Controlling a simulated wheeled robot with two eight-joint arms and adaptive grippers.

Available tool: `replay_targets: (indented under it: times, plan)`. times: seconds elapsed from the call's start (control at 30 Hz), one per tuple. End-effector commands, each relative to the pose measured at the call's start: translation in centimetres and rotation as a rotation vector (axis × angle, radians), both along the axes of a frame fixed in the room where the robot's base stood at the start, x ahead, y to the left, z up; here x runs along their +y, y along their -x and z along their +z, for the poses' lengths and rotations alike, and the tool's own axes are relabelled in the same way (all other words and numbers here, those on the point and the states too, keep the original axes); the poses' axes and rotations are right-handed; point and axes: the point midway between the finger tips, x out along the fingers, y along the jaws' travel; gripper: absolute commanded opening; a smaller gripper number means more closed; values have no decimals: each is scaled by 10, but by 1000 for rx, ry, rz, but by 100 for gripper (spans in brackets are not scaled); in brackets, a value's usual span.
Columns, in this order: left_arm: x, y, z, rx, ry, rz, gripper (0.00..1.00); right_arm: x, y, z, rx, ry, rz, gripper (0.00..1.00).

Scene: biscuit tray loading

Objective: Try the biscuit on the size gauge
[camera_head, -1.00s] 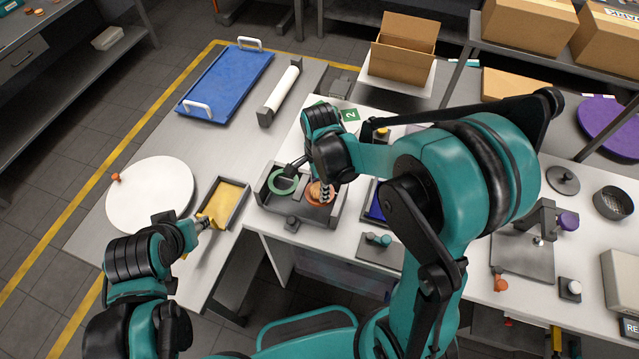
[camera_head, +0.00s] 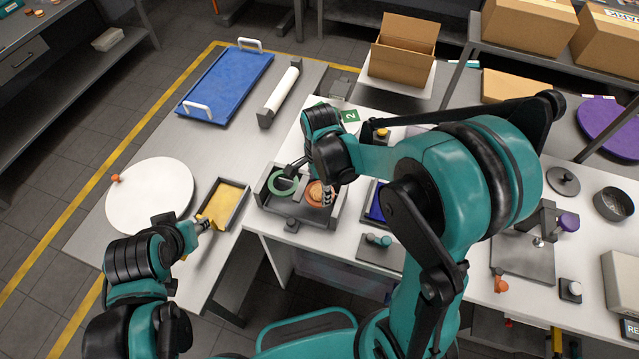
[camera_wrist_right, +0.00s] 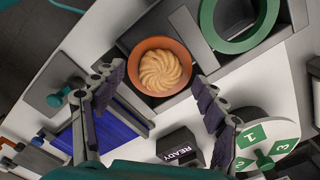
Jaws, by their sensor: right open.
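The biscuit (camera_wrist_right: 160,71) is round and golden with a swirled top. It sits inside an orange-brown ring (camera_wrist_right: 135,64) in the right part of a grey open-topped box (camera_head: 322,217); the biscuit also shows in the head view (camera_head: 316,193). A green ring (camera_head: 284,182) is in the left part of the same box and shows in the wrist view (camera_wrist_right: 206,25). My right gripper (camera_wrist_right: 158,92) is open, its fingers spread on either side of the biscuit's line and apart from it. My left gripper (camera_head: 207,224) is beside a yellow-floored tray (camera_head: 236,213); its fingers are too small to read.
A white round board (camera_head: 150,192) and a blue tray (camera_head: 230,85) lie on the left table. A READY block (camera_wrist_right: 181,147) and a numbered green-and-white disc (camera_wrist_right: 284,131) stand near the right gripper. A cardboard box (camera_head: 400,60) is behind.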

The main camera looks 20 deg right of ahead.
Motion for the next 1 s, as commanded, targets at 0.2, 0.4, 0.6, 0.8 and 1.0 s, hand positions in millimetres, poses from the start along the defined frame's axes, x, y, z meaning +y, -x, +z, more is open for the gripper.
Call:
replay_targets:
  times: [0.2,0.4,0.6,0.8,1.0]
  plan:
    - [0,0,0,0,0,0,40,0,0,20,0,0,0,72]
    - [0,0,0,0,0,0,40,0,1,63,0,0,0,72]
    - [0,0,0,0,0,0,40,0,0,101,0,0,0,72]
    - [0,0,0,0,0,0,40,0,0,118,0,0,0,72]
    - [0,0,0,0,0,0,40,0,0,120,0,0,0,72]
